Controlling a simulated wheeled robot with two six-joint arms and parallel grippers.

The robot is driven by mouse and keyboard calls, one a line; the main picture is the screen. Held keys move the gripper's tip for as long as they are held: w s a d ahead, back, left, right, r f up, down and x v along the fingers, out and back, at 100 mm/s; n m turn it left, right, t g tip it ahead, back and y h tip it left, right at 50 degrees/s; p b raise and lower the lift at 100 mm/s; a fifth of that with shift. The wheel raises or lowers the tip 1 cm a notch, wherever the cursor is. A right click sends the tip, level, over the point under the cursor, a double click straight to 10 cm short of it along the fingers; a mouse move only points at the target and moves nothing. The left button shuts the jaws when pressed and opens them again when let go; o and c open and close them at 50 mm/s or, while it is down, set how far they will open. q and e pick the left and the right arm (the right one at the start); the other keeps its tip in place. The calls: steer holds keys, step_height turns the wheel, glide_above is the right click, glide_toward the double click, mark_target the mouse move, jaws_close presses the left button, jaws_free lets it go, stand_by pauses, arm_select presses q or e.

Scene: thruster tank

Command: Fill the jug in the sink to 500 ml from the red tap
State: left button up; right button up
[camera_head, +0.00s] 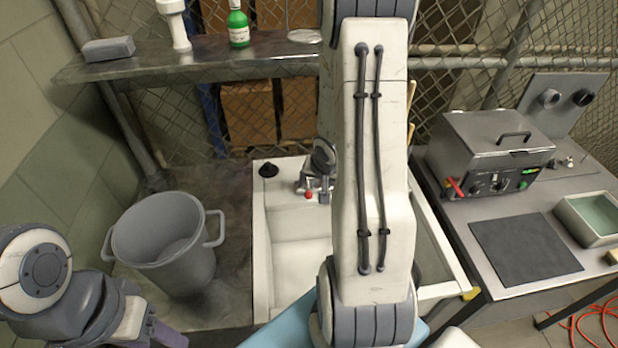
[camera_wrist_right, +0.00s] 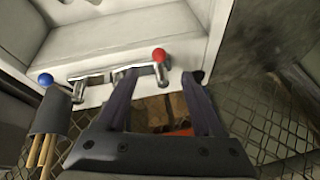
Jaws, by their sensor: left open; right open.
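The white sink (camera_head: 300,256) is in the middle of the head view, partly behind my right arm. The red tap (camera_head: 308,195) stands at its back edge; it also shows in the right wrist view (camera_wrist_right: 158,54), with a chrome mixer body and a blue knob (camera_wrist_right: 45,79) beside it. My right gripper (camera_wrist_right: 158,78) is open, its fingertips either side of the red knob's stem; whether they touch it cannot be told. My left gripper (camera_head: 168,335) is open at the lower left, mostly out of frame. I cannot see the jug; much of the basin is hidden.
A grey bucket (camera_head: 167,245) stands on the counter left of the sink. A shelf (camera_head: 270,50) with a green bottle (camera_head: 238,27) runs above. A steel bath (camera_head: 492,145) and a dark mat (camera_head: 527,247) are on the right bench. A holder with sticks (camera_wrist_right: 47,120) hangs near the tap.

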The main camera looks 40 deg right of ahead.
mark_target(309, 194)
steer(key=b+x, duration=0.2)
steer(key=x, duration=0.6)
steer(key=shift+f+b, duration=0.3)
steer(key=shift+b, duration=0.05)
steer(key=shift+w+d+f, duration=0.1)
steer(key=shift+w+f, duration=0.2)
steer(key=shift+f, duration=0.2)
jaws_close()
